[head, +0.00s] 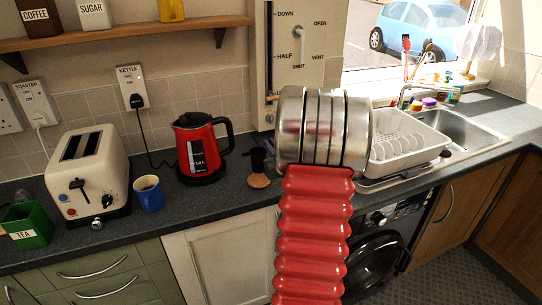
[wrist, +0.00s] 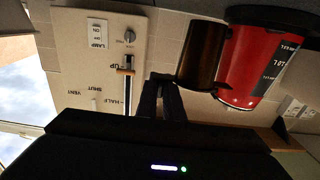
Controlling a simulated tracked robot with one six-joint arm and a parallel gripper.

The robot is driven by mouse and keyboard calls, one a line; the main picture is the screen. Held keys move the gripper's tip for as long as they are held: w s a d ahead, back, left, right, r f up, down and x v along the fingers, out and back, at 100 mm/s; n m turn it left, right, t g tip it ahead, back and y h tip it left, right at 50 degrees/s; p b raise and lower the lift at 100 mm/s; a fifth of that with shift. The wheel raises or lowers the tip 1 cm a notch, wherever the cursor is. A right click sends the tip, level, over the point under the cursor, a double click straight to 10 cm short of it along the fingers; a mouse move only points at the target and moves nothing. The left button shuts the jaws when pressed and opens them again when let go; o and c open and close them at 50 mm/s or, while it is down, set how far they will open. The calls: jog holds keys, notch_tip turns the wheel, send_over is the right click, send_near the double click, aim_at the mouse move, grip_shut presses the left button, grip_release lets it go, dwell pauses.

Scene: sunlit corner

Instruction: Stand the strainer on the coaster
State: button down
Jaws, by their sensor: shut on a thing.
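The strainer shows as a small dark cup (head: 257,161) in the head view, just left of my arm's metal end. In the wrist view, which is upside down, it is a dark brown cylinder (wrist: 203,52) beside my gripper's dark fingers (wrist: 162,92). My gripper is shut on its side. The round cork coaster (head: 259,182) lies on the worktop, directly below the strainer in the head view. The strainer's bottom overlaps the coaster's far edge; whether they touch I cannot tell. My arm hides most of the gripper in the head view.
The red kettle (head: 201,148) stands close on the left, also in the wrist view (wrist: 258,60). A blue mug (head: 148,194), toaster (head: 88,173) and green tea tin (head: 28,226) are further left. A dish rack (head: 410,145) stands right, beyond my arm.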

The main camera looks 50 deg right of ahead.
jog(key=shift+f, duration=1.85)
jog(key=c, duration=1.9)
grip_release()
jog(key=shift+f, duration=0.1)
jog(key=v, duration=1.2)
